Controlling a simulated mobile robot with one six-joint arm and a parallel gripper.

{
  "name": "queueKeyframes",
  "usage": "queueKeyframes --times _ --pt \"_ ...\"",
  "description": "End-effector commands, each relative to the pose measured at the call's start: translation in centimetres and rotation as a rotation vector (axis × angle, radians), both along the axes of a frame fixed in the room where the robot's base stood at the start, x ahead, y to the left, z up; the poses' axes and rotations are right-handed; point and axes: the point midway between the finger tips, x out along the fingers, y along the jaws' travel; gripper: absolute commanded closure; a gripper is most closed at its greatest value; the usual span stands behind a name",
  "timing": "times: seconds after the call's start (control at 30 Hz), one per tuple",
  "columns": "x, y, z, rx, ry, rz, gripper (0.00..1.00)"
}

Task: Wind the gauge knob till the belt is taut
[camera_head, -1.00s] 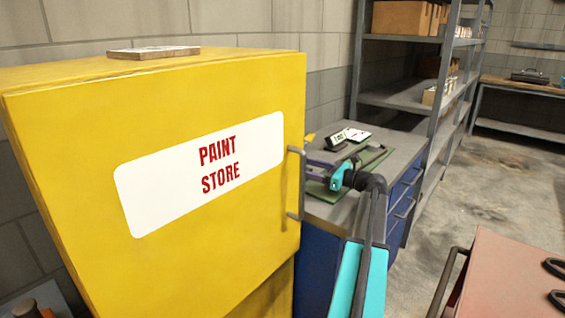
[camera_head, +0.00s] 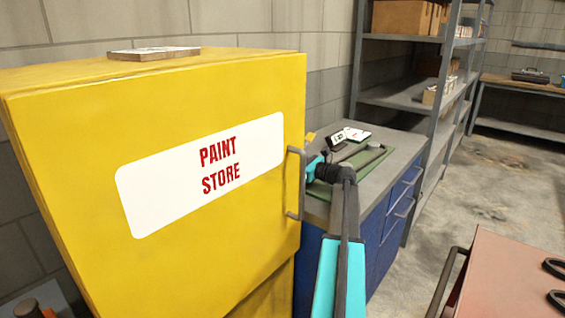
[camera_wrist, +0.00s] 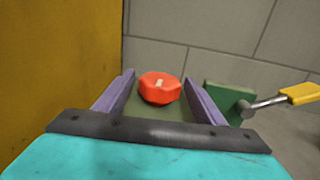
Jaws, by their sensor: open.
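In the wrist view a red-orange knob (camera_wrist: 159,88) with a pale mark on top shows between the purple fingers of my gripper (camera_wrist: 158,76). The gripper is open, with a finger to each side of the knob and visible gaps between. Whether the fingertips reach down level with the knob is hard to tell. A small dark device with a pale display (camera_head: 337,142) stands on the bench. I cannot make out a belt.
The yellow paint store cabinet (camera_head: 90,130) with its handle (camera_head: 296,185) stands close left of my arm. A yellow-handled lever (camera_wrist: 300,94) on a green block (camera_wrist: 229,98) is right of the knob.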

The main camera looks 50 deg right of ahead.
Motion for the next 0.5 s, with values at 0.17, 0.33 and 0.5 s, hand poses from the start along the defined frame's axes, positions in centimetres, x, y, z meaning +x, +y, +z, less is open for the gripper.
queueKeyframes --times 0.17,0.33,0.5 --pt "-0.01 0.00 -0.01 0.000 0.000 0.000 0.42" --pt "-0.03 -0.01 -0.01 0.000 0.000 0.000 0.70" --pt "-0.04 0.02 0.02 0.000 0.000 -0.003 0.78"
